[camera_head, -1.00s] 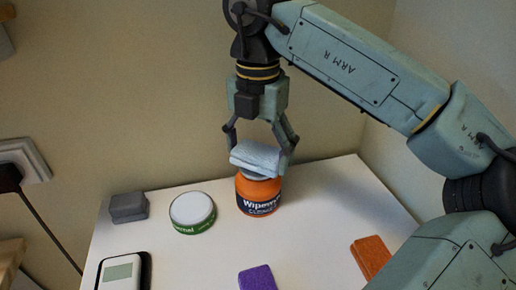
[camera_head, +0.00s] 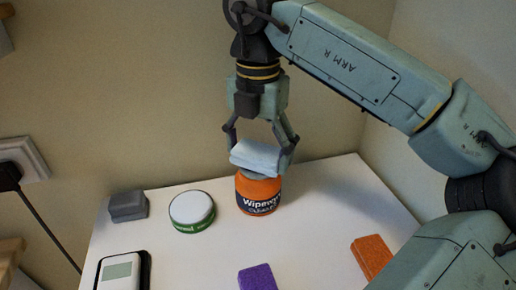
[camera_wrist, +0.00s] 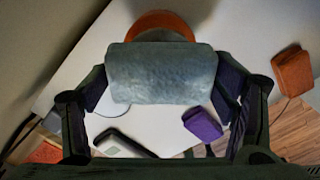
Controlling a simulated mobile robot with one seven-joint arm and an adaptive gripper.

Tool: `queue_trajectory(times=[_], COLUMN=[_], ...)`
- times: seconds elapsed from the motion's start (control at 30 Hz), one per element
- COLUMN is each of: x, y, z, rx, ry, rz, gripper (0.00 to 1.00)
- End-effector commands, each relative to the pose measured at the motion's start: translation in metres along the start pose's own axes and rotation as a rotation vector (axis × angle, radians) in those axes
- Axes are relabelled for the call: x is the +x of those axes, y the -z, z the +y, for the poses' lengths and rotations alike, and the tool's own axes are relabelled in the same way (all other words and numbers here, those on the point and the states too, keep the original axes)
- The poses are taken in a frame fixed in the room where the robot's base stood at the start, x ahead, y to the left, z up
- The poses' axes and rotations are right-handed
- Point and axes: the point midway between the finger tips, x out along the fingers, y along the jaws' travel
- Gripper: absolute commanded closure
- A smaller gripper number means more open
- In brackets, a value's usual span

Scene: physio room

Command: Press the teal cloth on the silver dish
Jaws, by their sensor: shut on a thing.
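A folded pale blue-teal cloth (camera_head: 255,157) is held between the fingers of my gripper (camera_head: 259,148), just above the top of an orange wipes tub (camera_head: 259,195). In the wrist view the cloth (camera_wrist: 161,74) spans between both fingers and hides most of the tub (camera_wrist: 160,22). A little grey shows between cloth and tub in the head view; I cannot tell whether they touch. No clear silver dish shows. A round green tin with a pale top (camera_head: 192,209) stands left of the tub.
On the white table (camera_head: 310,215) are a grey block (camera_head: 128,206), a white device with a screen (camera_head: 120,272), a purple block (camera_head: 257,278) and an orange block (camera_head: 371,257). A wall rises close behind the table.

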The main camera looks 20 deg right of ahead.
Motion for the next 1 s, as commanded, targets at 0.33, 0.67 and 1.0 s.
queue_trajectory(times=[0.33, 0.67, 1.0], x=[0.001, -0.023, -0.051], y=[0.0, 0.0, 0.0], z=[0.0, 0.0, 0.0], rx=[0.0, 0.001, 0.001], ry=[0.003, 0.002, 0.001], rz=[0.002, 0.0, 0.0], gripper=[0.44, 0.44, 0.44])
